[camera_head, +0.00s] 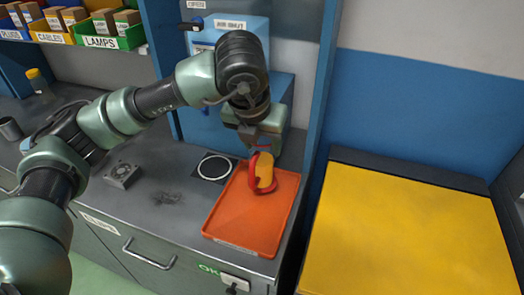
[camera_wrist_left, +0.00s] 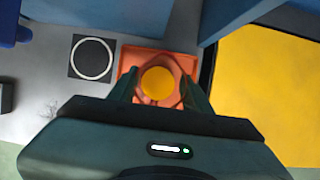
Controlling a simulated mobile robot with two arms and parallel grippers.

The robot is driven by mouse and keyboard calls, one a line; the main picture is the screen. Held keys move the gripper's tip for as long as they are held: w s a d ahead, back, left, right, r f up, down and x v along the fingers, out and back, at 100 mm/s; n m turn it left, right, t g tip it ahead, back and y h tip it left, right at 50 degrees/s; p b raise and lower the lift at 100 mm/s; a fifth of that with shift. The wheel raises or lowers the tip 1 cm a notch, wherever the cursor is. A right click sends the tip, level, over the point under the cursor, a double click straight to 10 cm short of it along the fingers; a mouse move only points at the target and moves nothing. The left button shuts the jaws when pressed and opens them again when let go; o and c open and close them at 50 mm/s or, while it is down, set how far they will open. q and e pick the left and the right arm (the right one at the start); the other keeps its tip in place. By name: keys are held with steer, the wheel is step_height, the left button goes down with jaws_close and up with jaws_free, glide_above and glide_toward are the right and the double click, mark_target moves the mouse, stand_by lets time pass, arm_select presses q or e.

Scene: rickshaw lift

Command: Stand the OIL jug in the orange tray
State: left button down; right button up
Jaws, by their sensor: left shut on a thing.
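I cannot tell whether the jug's base touches the tray. My right gripper is not in view.
A white ring on a dark square (camera_head: 214,168) lies left of the tray. A small grey block (camera_head: 123,174) is farther left. A blue cabinet (camera_head: 215,128) stands behind the tray. A blue upright post (camera_head: 322,90) and a yellow-topped surface (camera_head: 405,240) are to the right.

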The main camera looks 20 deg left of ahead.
arm_select(q)
step_height(320, 180, down, 3)
steer(key=shift+r, duration=0.15)
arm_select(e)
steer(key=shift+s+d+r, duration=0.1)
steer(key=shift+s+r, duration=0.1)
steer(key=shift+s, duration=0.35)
arm_select(q)
steer(key=shift+f, duration=0.25)
steer(key=c, duration=0.6)
jaws_free()
steer(key=shift+c, duration=0.2)
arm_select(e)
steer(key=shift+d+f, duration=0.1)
arm_select(q)
steer(key=shift+r, duration=0.1)
steer(key=b+v, duration=0.2)
steer(key=v, duration=1)
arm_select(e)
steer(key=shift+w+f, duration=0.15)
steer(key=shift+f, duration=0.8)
